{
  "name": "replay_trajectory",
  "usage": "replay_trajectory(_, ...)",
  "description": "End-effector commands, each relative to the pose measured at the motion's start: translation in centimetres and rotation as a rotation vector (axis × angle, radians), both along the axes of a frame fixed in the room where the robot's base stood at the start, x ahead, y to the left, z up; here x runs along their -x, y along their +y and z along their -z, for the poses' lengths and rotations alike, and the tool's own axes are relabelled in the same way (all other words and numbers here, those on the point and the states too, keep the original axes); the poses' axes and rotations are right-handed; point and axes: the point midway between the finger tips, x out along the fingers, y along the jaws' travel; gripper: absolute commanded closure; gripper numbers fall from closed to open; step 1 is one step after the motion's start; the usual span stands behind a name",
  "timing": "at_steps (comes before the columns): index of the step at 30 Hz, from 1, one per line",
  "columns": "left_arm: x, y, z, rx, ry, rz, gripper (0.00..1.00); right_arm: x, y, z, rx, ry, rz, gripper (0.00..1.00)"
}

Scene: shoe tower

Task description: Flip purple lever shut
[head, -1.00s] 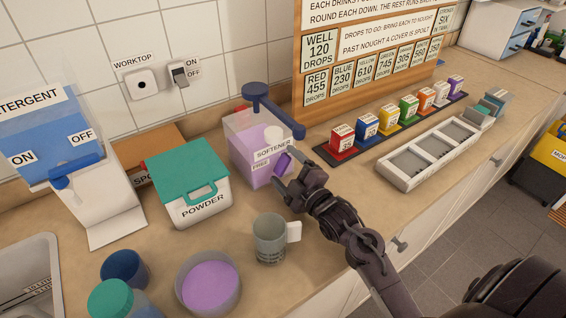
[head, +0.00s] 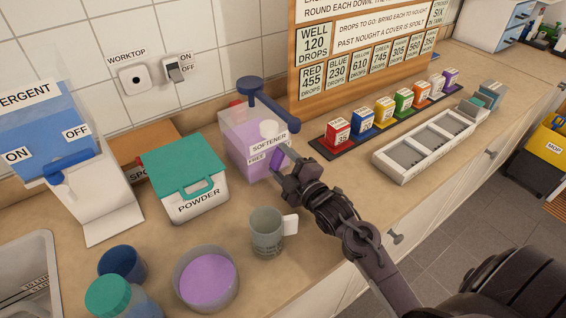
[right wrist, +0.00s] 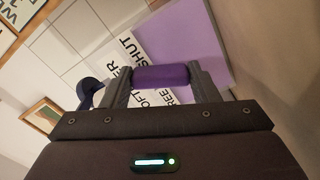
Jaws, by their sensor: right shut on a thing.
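My right gripper (head: 286,168) is at the lever. In the right wrist view the purple lever (right wrist: 161,76) lies between both fingers, and the gripper (right wrist: 163,84) is shut on it. A "SHUT" label (right wrist: 128,47) shows beside the lever there. My left gripper is not in view.
A grey mug (head: 267,232) stands on the worktop below the dispenser, close to my right arm. The powder box (head: 196,205) is to the left. A bowl of purple liquid (head: 207,279) is in front. Coloured drop boxes (head: 385,107) and a white tray (head: 427,144) are to the right.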

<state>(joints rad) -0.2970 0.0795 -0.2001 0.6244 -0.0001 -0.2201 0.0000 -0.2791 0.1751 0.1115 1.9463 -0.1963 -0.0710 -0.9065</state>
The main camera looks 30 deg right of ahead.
Motion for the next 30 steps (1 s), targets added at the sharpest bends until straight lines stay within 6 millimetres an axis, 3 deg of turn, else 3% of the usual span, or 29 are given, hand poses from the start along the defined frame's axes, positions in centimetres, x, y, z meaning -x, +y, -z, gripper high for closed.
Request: replay_trajectory(30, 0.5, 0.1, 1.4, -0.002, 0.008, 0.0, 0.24, 0.2, 1.8, -0.3, 0.898, -0.127, 0.001, 0.68)
